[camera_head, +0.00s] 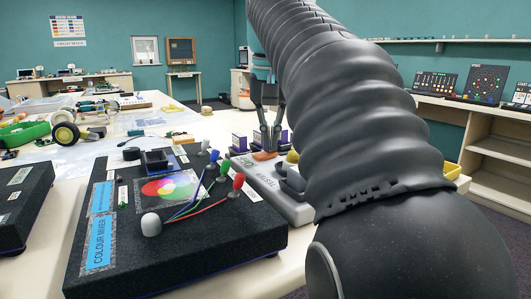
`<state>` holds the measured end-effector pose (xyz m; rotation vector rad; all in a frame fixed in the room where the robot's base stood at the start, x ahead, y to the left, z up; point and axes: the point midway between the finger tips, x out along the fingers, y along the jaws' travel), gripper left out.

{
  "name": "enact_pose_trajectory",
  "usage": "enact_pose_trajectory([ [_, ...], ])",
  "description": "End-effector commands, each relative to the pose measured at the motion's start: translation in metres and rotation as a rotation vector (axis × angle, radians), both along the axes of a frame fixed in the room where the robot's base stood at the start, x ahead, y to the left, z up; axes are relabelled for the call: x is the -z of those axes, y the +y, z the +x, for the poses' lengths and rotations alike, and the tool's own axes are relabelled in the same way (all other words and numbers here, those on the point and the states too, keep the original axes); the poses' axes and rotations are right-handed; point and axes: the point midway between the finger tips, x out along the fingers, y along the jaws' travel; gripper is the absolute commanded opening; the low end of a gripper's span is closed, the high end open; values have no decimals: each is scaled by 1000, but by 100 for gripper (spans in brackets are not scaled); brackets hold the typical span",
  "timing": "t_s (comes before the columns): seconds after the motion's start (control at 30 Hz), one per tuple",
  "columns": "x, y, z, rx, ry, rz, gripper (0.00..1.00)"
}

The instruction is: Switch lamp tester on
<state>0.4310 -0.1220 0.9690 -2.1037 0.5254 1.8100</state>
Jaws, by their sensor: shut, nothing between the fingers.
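My gripper (269,146) points down at the middle of the table, with its dark fingers shut and nothing seen between them. Its tips are over the back part of a light grey device (258,181), close to an orange piece (264,156); I cannot tell whether they touch. This device carries a dark raised part (291,180) and a yellow dome (293,157). Its label is only partly legible, so I cannot confirm that it is the lamp tester. My arm covers its right side. No switch position is readable.
A black colour mixer box (200,247) with coloured levers and wires stands in front, left of the grey device. Another black box (18,205) is at the left edge. Small purple-and-white blocks (239,143) stand behind the device. A yellow tray (451,171) lies right of my arm.

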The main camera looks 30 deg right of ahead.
Motion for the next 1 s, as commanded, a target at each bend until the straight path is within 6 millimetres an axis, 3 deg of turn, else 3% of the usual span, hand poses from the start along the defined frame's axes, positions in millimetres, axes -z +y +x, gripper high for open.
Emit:
enact_pose_trajectory([
  [0.37, 1, 0, 0, 0, 0, 0, 0],
  [1.0, -40, 0, 1, 0, 0, 0, 0],
])
